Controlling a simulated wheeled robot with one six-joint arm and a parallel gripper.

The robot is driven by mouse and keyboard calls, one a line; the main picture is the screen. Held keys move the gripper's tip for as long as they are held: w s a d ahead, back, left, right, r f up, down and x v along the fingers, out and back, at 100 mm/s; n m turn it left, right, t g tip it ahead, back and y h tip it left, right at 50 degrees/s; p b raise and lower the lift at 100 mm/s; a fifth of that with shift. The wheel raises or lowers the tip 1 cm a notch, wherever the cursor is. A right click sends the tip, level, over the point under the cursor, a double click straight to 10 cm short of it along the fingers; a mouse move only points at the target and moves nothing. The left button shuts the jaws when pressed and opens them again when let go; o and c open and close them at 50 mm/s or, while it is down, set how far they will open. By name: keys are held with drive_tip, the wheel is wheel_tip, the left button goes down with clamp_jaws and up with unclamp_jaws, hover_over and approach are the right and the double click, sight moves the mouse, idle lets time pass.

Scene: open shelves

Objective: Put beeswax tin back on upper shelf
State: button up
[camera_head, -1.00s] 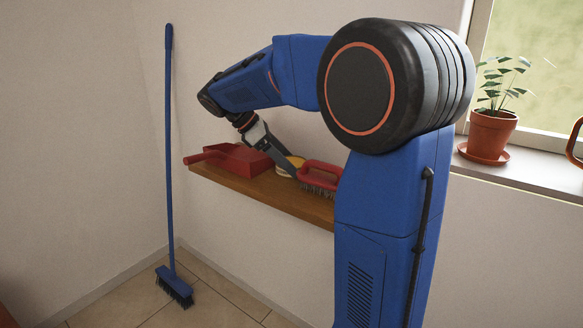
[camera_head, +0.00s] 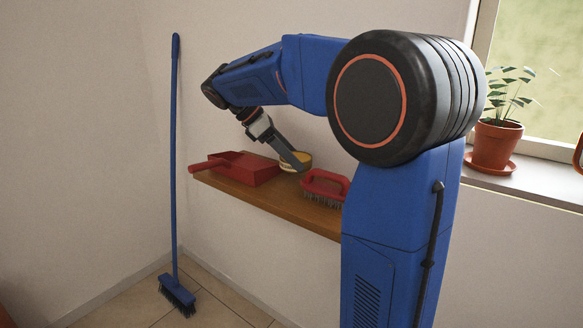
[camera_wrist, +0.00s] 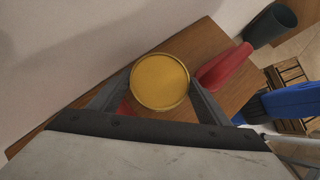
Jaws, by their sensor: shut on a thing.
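The beeswax tin (camera_head: 297,161) is a round, low tin with a yellow top. My gripper (camera_head: 297,164) is shut on it and holds it a little above the wooden shelf (camera_head: 272,204), between the red dustpan and the red brush. In the wrist view the tin (camera_wrist: 160,82) sits between the two fingers, its yellow round face toward the camera. The fingers partly hide the tin in the head view. Only this one shelf shows; no upper shelf is in view.
A red dustpan (camera_head: 246,168) lies left on the shelf and a red scrubbing brush (camera_head: 324,186) lies right. A blue broom (camera_head: 174,200) leans in the corner. A potted plant (camera_head: 494,145) stands on the windowsill. A dark bin (camera_wrist: 270,24) shows in the wrist view.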

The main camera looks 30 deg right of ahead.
wheel_tip(320, 180, up, 14)
idle(0.3)
